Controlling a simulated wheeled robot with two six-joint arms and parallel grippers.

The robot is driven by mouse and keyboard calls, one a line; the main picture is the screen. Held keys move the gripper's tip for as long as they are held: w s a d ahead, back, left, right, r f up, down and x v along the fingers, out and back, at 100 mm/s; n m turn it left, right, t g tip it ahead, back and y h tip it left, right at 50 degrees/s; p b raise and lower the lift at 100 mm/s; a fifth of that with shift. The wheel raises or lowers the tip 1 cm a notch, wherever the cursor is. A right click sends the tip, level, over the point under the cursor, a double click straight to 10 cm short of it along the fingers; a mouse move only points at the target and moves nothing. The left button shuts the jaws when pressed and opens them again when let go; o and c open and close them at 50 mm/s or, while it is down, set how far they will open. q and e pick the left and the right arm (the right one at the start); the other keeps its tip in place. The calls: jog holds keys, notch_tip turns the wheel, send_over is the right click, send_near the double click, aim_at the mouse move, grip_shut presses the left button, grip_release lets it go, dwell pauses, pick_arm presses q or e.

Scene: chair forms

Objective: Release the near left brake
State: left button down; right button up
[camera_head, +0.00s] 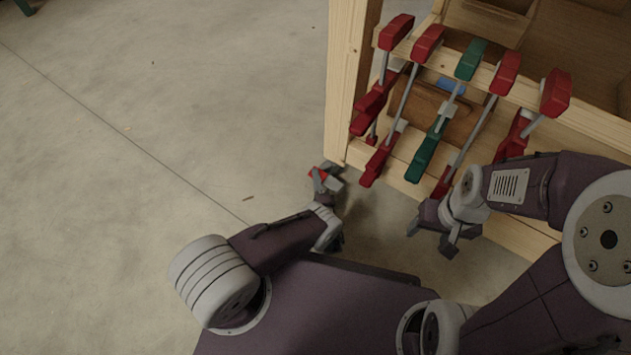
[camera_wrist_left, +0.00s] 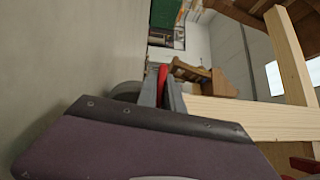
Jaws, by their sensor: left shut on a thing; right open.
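In the left wrist view the red lever (camera_wrist_left: 163,76) stands between the two grey fingers (camera_wrist_left: 161,92). A grey rounded part, seemingly a caster wheel (camera_wrist_left: 127,90), shows just left of the fingers. My right gripper (camera_head: 432,238) is open and empty in front of the rack. The fingers hide much of the lever.
The wooden rack (camera_head: 345,90) carries several red clamps (camera_head: 368,110) and a green clamp (camera_head: 424,155) along its near side. Its lower rail (camera_wrist_left: 235,113) runs right of my left gripper. The concrete floor (camera_head: 150,120) to the left is clear.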

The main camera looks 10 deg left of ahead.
pick_arm(q)
jog(key=shift+d+r+m+t+b, duration=0.1)
jog(key=shift+r+m+t+b, duration=0.1)
jog(key=shift+m+t+b, duration=0.45)
jog(key=c, duration=1.5)
grip_release()
jog(key=shift+r, duration=0.1)
